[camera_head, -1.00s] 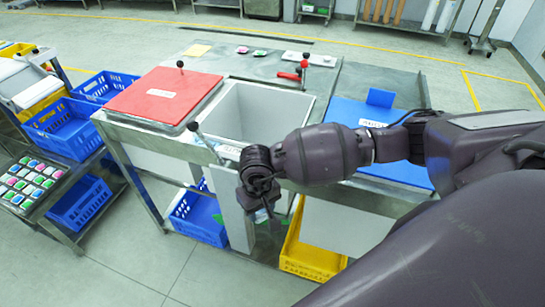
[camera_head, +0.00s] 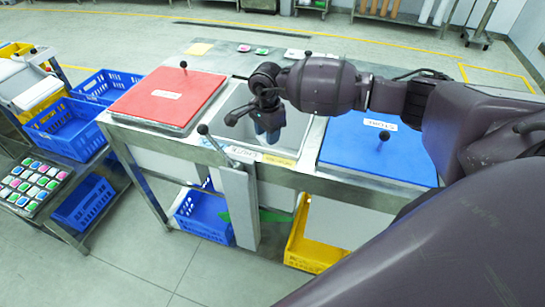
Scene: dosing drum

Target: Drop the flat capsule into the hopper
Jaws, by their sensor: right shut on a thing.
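The hopper (camera_head: 232,95) is the open grey bin in the middle of the steel bench, between the red lid and the blue lid. My right gripper (camera_head: 268,137) points down into the hopper's opening, nearer its front. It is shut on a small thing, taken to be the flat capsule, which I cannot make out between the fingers. My left gripper is not in view.
A red lid (camera_head: 165,98) with a knob lies left of the hopper, a blue lid (camera_head: 365,157) right. A black-knobbed lever (camera_head: 204,130) stands at the front edge. Pink (camera_head: 243,48) and green (camera_head: 262,51) pieces lie behind. A yellow crate (camera_head: 312,250) sits below.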

